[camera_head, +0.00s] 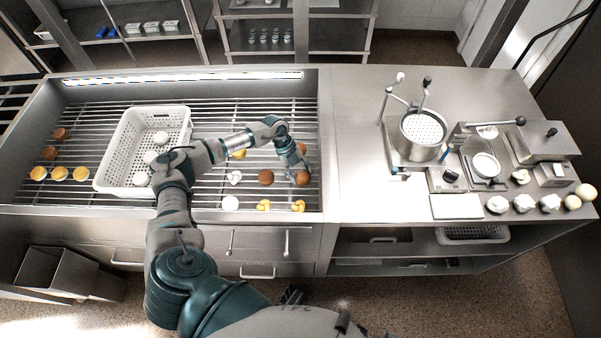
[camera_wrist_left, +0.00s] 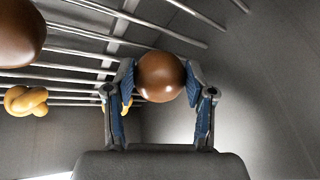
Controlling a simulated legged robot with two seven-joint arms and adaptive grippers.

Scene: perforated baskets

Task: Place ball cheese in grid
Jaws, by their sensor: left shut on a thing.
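My left gripper (camera_head: 298,170) is at the right end of the slatted grid (camera_head: 215,120). In the left wrist view its two fingers (camera_wrist_left: 160,88) are shut on a brown ball cheese (camera_wrist_left: 160,75), one finger on each side. In the head view this ball (camera_head: 303,179) shows just below the gripper, over the grid's right end; I cannot tell whether it touches the slats. A second brown ball (camera_head: 266,178) lies on the grid to its left, and it also shows in the left wrist view (camera_wrist_left: 18,35). My right gripper is not in view.
A white perforated basket (camera_head: 113,150) with white balls stands on the grid's left half. Yellow knotted cheeses (camera_head: 264,205) and white pieces (camera_head: 230,203) lie near the front. Orange rounds (camera_head: 59,173) lie at far left. A steel pot (camera_head: 420,150) stands on the right counter.

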